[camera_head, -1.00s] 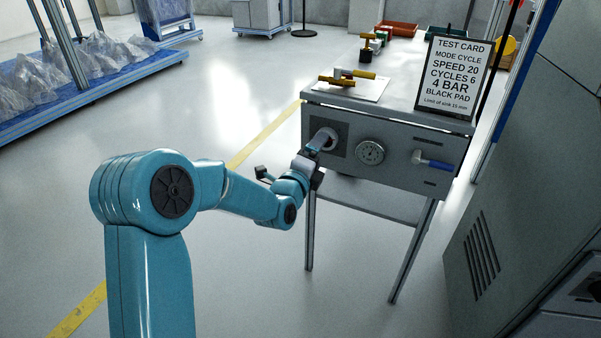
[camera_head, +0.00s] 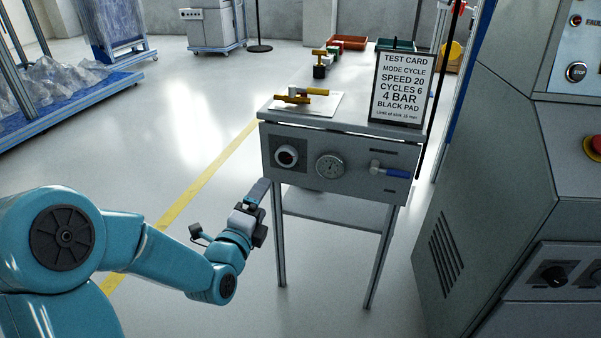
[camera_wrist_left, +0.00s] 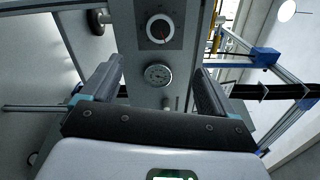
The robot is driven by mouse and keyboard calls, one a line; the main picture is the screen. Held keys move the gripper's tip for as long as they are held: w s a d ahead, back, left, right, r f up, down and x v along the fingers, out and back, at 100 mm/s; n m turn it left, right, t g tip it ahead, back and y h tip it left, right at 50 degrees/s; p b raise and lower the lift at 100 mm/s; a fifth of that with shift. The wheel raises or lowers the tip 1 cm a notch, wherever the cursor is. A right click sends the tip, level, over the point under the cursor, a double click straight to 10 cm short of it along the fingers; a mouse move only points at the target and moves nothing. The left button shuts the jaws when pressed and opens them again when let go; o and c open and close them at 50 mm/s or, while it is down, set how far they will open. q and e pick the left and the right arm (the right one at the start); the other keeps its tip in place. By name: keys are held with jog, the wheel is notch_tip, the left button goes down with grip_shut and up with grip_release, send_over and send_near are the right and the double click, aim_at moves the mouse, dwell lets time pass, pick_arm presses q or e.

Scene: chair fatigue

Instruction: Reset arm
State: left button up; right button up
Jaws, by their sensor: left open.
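My left gripper (camera_head: 258,193) is in front of and below the left end of the table's front panel (camera_head: 300,172), apart from it. In the left wrist view the left gripper (camera_wrist_left: 160,85) has its two fingers spread wide with nothing between them. The round knob (camera_head: 287,156) on the panel's dark plate is free of the gripper. My right gripper is not in view.
Right of the knob are a gauge (camera_head: 330,166) and a blue-handled valve (camera_head: 390,172). A test card (camera_head: 402,90) stands on the table top near brass-coloured fittings (camera_head: 300,96). A grey cabinet (camera_head: 480,200) stands at the right. The floor (camera_head: 200,130) left of the table is clear.

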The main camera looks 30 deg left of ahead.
pick_arm(q)
jog(key=shift+d, duration=0.1)
jog(key=s+d+f+n+g+h, duration=0.1)
jog(key=s+d+f+g+h, duration=0.15)
jog(key=d+f, duration=0.5)
jog(key=s+d+f+n+g+h, duration=0.1)
jog(key=d+f+g+h, duration=0.2)
jog(key=f, duration=0.7)
jog(key=s+d+f+n+g+h, duration=0.1)
jog(key=d+f+n+g, duration=0.15)
jog(key=d+f, duration=0.55)
jog(key=s+d+f+n+g+h, duration=0.1)
jog(key=s+d+f+n+g, duration=0.1)
jog(key=s+f+n+g, duration=0.45)
jog(key=s+d+f+n+g+h, duration=0.1)
jog(key=s+d+f+n+g, duration=0.15)
jog(key=s+n, duration=0.65)
notch_tip(320, 180, up, 31)
jog(key=d+p, duration=0.1)
jog(key=p, duration=3.1)
jog(key=shift+s+r, duration=0.15)
jog(key=shift+s, duration=0.3)
jog(key=shift+y, duration=0.25)
